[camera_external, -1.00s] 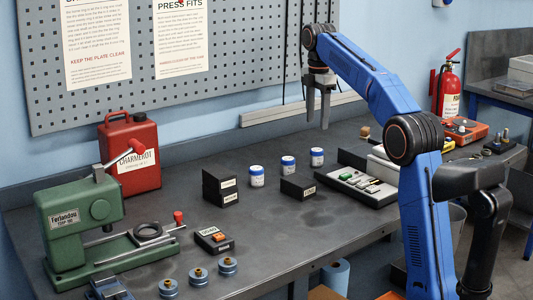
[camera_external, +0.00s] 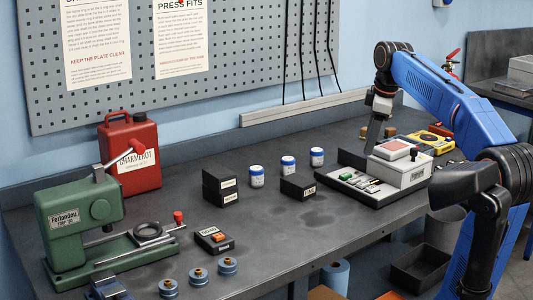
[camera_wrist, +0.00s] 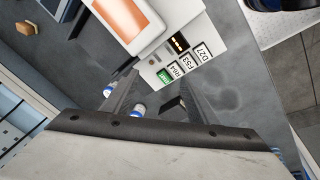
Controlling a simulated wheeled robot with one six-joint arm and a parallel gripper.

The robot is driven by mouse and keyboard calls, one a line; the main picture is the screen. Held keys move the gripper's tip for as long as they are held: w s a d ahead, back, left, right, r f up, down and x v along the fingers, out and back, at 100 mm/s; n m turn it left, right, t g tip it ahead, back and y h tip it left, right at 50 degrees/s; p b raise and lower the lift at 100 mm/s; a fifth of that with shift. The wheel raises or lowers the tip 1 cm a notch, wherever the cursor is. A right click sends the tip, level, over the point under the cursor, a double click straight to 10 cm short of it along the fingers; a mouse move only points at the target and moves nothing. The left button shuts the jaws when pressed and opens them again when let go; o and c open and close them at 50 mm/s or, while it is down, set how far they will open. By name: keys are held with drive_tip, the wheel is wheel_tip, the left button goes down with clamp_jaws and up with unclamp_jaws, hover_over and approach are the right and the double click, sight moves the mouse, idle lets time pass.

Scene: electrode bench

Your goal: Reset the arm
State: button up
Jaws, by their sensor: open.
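My gripper (camera_external: 374,132) hangs from my blue arm, above the back right of the bench, close to the white boxed device (camera_external: 402,166) with a reddish top panel. In the wrist view my gripper (camera_wrist: 155,95) shows two fingers spread apart with nothing held between them. The white device (camera_wrist: 168,40) lies beyond the fingers there, with an orange panel and several labelled tiles. A small white jar (camera_wrist: 138,110) shows between the fingers, farther off.
The dark bench (camera_external: 270,250) holds a green press (camera_external: 80,220), a red can (camera_external: 130,158), several white jars (camera_external: 257,176) and dark card blocks (camera_external: 220,188). A yellow device (camera_external: 430,145) lies at the right. The bench middle is mostly clear.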

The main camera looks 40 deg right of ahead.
drive_tip(key=s+a+f+m+t+h, duration=0.1)
drive_tip(key=s+a+f+m, duration=0.25)
drive_tip(key=s+f, duration=0.5)
drive_tip(key=s+a+f+m+t, duration=0.2)
drive_tip(key=s+f+m, duration=0.3)
drive_tip(key=s, duration=0.6)
drive_tip(key=a+f, duration=0.3)
drive_tip(key=f, duration=0.5)
drive_tip(key=a+f+g+y, duration=0.1)
drive_tip(key=a+f, duration=0.3)
drive_tip(key=f, duration=0.3)
drive_tip(key=shift+s+a+f, duration=0.15)
drive_tip(key=shift+a+f, duration=0.15)
drive_tip(key=shift+f, duration=0.05)
